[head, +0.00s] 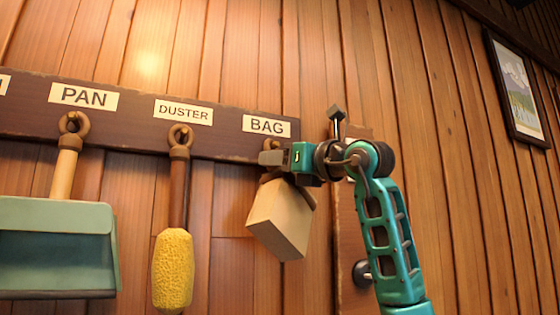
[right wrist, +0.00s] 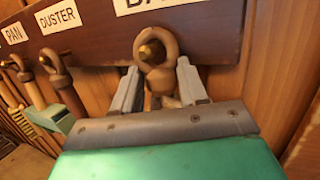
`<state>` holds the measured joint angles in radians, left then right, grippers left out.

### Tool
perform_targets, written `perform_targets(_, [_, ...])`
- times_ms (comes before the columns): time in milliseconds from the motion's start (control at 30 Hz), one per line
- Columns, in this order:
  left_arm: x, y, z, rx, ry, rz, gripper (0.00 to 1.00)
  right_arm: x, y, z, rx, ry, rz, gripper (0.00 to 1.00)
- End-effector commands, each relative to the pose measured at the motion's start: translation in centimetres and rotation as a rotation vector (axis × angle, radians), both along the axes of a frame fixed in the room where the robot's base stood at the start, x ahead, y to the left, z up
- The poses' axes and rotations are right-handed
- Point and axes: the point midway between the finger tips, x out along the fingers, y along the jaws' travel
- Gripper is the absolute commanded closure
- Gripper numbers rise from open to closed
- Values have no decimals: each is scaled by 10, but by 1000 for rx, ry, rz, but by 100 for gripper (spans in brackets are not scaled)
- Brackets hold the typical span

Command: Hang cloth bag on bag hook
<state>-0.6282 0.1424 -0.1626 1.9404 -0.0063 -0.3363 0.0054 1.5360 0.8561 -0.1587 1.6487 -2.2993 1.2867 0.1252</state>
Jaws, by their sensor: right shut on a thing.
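The cloth bag (head: 280,222) is a beige, boxy shape hanging tilted below my right gripper (head: 272,157), under the BAG label (head: 267,125). In the right wrist view, the right gripper (right wrist: 158,85) has its two grey fingers closed on the brown neck below the bag's ring (right wrist: 157,42). The brass tip of the bag hook (right wrist: 146,51) shows inside the ring, so the ring appears to be around the hook. In the head view my gripper hides the hook and ring. My left gripper is in neither view.
A dark wooden rail (head: 140,128) runs along the plank wall. A dustpan (head: 55,245) and a yellow duster (head: 172,268) hang from its hooks to the left of the bag. A framed picture (head: 517,88) hangs at the far right.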

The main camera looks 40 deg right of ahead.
Motion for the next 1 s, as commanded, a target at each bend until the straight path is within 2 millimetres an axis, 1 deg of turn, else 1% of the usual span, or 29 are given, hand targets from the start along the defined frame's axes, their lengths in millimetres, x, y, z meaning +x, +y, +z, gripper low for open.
perform_targets(67, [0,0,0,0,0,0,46,0,0,1,0,-2,0,95])
perform_targets(100, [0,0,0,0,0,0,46,0,0,1,0,-2,0,55])
perform_targets(367, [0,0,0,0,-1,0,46,0,0,0,0,-1,0,30])
perform_targets(400, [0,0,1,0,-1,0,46,0,0,0,0,-1,0,28])
perform_targets(633, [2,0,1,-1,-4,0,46,0,0,-1,0,2,0,28])
perform_targets(733, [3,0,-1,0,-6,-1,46,-7,-1,-2,-1,0,-1,28])
perform_targets(867, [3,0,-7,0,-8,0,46,-27,-2,-7,-3,-2,-4,28])
perform_targets(1000, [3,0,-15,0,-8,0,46,-58,-3,-12,-2,-4,-4,28])
